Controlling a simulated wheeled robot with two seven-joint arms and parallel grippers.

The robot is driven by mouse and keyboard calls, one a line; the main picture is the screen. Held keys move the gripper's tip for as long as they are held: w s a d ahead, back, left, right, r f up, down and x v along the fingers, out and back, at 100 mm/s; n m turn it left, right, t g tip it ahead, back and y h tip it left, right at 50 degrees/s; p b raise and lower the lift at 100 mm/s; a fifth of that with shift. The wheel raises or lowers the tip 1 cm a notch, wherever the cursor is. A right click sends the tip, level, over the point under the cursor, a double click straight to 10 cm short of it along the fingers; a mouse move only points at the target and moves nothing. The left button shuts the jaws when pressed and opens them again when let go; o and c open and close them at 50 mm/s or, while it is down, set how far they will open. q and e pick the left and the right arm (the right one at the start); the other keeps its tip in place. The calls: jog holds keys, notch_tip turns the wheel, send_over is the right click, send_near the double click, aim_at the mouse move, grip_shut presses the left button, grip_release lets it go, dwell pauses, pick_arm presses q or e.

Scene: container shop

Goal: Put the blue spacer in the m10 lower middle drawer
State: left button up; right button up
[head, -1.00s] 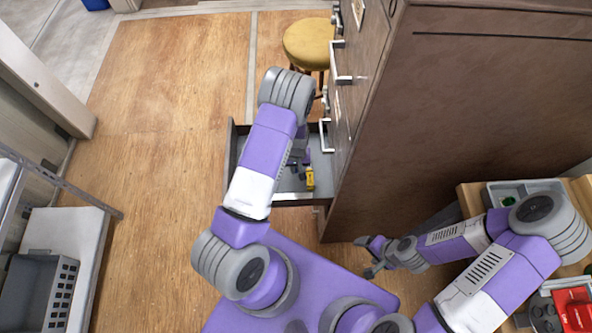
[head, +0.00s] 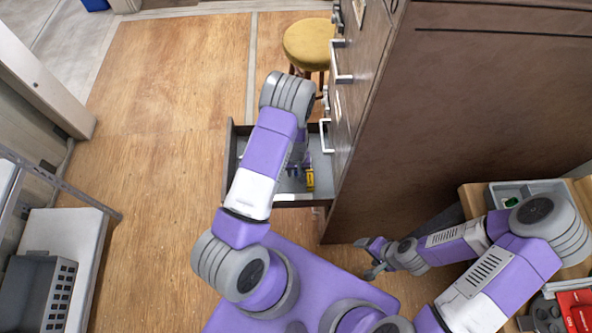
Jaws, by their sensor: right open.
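A lower drawer (head: 234,152) of the dark brown cabinet is pulled open. My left arm reaches over it, and my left gripper (head: 298,168) is low inside, mostly hidden behind my own forearm. I cannot tell whether its jaws are open or shut. Small dark blue patches show by the fingers, but I cannot tell whether they are the blue spacer or part of the gripper. A yellow item (head: 310,181) lies in the drawer beside the gripper. My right gripper (head: 370,268) is open and empty, over the floor in front of the cabinet.
The cabinet (head: 450,120) fills the right, with closed drawers and handles above the open one. A yellow stool (head: 308,44) stands behind. A wooden table (head: 472,200) with a grey tray is at the right. A grey crate (head: 38,290) is lower left. The left floor is clear.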

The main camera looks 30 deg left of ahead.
aim_at(296, 175)
pick_arm(q)
notch_tip(296, 175, up, 12)
jog(key=p, duration=0.4)
jog(key=shift+r, duration=0.2)
jog(key=shift+f, duration=0.1)
